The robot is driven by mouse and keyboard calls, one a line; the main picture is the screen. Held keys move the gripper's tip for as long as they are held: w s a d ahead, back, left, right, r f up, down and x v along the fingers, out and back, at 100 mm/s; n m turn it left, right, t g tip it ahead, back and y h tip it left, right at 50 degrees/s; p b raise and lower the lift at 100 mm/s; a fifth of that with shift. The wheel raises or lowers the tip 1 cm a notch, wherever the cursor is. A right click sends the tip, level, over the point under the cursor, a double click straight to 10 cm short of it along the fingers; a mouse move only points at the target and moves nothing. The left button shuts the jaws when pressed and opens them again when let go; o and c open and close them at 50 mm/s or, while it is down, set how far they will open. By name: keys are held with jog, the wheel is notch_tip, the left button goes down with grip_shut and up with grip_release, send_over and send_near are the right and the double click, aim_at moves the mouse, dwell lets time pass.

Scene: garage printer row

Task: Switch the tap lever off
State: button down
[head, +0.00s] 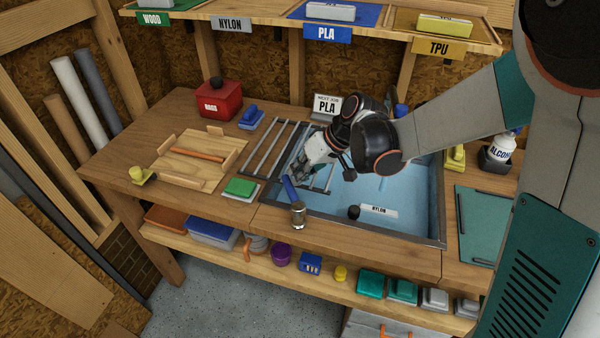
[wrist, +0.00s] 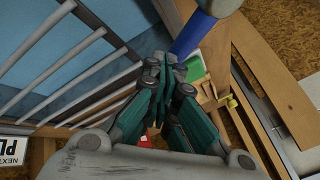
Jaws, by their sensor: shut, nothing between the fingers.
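The tap (head: 298,214) is a short metal post at the sink's front left edge. Its blue lever (head: 290,188) slants up from the post toward the back left. In the wrist view the blue lever (wrist: 191,35) runs from the top toward my fingertips. My gripper (head: 300,172) is shut and empty, just behind the lever's far end in the head view. In the wrist view my gripper (wrist: 164,68) has its teal fingers together close to the lever's end. I cannot tell whether they touch it.
The blue sink (head: 415,205) holds a NYLON label (head: 379,211) and a black knob (head: 353,212). A metal rack (head: 268,148) lies at its left. A green block (head: 241,187), wooden tray (head: 168,166) and red box (head: 218,99) stand on the bench. A PLA sign (head: 327,106) stands behind.

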jog(key=shift+a+n+g, duration=0.9)
jog(key=shift+a+n, duration=0.15)
jog(key=shift+n, duration=0.25)
jog(key=shift+s+a+n+g, duration=0.3)
jog(key=shift+s+a+n, duration=0.25)
jog(key=shift+a, duration=0.2)
jog(key=shift+s+a+n+g, duration=0.3)
jog(key=shift+s+a+n, duration=0.15)
jog(key=shift+a, duration=0.35)
jog(key=shift+s+a+n+g, duration=0.3)
jog(key=shift+s+a+n, duration=0.15)
jog(key=shift+a+n, duration=0.25)
jog(key=shift+a, duration=0.1)
